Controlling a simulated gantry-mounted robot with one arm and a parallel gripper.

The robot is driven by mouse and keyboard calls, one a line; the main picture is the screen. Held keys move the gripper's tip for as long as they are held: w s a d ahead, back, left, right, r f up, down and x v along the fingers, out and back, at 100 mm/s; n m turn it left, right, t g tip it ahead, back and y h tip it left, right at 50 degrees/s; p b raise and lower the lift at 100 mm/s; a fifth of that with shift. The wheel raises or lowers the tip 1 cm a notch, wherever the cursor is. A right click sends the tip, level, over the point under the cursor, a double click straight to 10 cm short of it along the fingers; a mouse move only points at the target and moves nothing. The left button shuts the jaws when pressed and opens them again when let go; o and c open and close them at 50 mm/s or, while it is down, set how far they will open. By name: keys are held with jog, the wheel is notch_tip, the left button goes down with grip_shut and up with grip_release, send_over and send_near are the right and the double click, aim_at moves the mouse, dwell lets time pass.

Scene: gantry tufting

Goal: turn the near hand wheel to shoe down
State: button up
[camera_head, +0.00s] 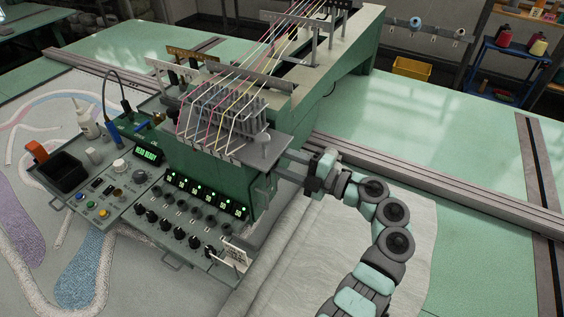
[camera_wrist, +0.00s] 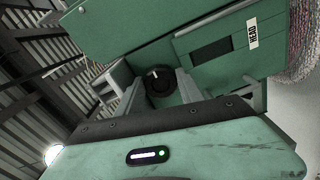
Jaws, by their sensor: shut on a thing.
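The near hand wheel (camera_wrist: 158,74) is a black round knob with a white mark near its top, on the green machine head in the wrist view. My gripper (camera_head: 288,168) reaches the right side of the green tufting head (camera_head: 215,180) in the head view, where the wheel itself is hidden. In the wrist view the grey fingers of my gripper (camera_wrist: 157,88) stand on either side of the wheel, shut on it. The lower part of the wheel is dark between the fingers. The shoe cannot be made out.
A white label (camera_wrist: 252,33) sits on the green housing beside the wheel. A control panel (camera_head: 120,185) with knobs and a small display lies left of the head. Coloured yarns (camera_head: 225,100) run over the top. A grey rail (camera_head: 440,185) crosses the green table behind my arm.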

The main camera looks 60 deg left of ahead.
jog(key=o, duration=1.4)
jog(key=shift+r, duration=0.15)
jog(key=shift+r+p, duration=0.1)
jog(key=shift+p, duration=0.2)
